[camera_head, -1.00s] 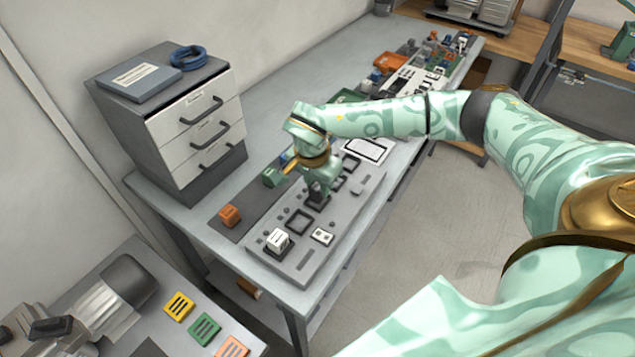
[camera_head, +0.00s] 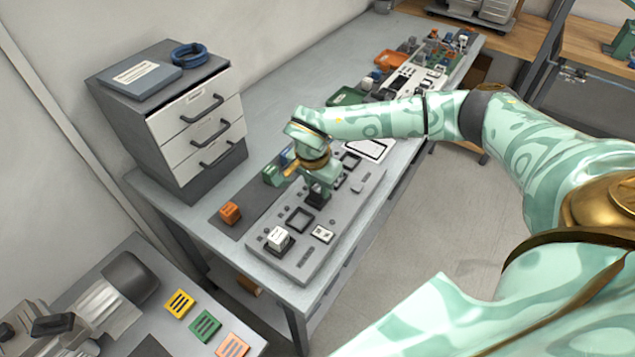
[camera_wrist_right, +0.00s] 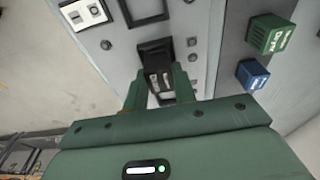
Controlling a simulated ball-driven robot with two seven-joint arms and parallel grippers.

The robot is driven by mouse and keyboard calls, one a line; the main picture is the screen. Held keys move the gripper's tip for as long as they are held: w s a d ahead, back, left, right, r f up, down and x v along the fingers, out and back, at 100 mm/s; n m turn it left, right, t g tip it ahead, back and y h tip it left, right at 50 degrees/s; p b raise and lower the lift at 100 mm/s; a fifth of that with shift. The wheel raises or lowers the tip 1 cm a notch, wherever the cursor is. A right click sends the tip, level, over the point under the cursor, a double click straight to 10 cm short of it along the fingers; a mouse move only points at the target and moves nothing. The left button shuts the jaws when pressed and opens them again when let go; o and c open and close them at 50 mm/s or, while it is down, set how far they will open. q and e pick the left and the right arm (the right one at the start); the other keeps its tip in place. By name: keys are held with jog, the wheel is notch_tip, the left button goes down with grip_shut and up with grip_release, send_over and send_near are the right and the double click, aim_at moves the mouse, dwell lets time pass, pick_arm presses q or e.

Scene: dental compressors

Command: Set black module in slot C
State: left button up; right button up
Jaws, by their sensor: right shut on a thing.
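My right gripper (camera_head: 320,188) points down over the grey panel (camera_head: 335,228) on the bench. It is shut on the black module (camera_head: 316,201), which is low at the panel's surface. The black module also shows between the fingers in the right wrist view (camera_wrist_right: 155,47). I cannot tell whether it is fully seated, and slot letters are too small to read. An empty black square frame (camera_head: 299,219) lies beside it, toward the white module (camera_head: 278,238), which sits at the panel's near end. My left gripper is not in view.
An orange module (camera_head: 230,213) and a green module (camera_head: 272,175) stand on the dark strip left of the panel. A blue module (camera_wrist_right: 252,74) shows in the wrist view. A drawer cabinet (camera_head: 185,130) stands behind. Coloured tiles (camera_head: 205,326) lie on the lower-left surface.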

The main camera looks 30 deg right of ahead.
jog(key=shift+f, duration=0.35)
dwell(0.5)
jog(key=o, duration=1.4)
notch_tip(320, 180, up, 7)
jog(key=p, duration=0.7)
jog(key=shift+r, duration=0.15)
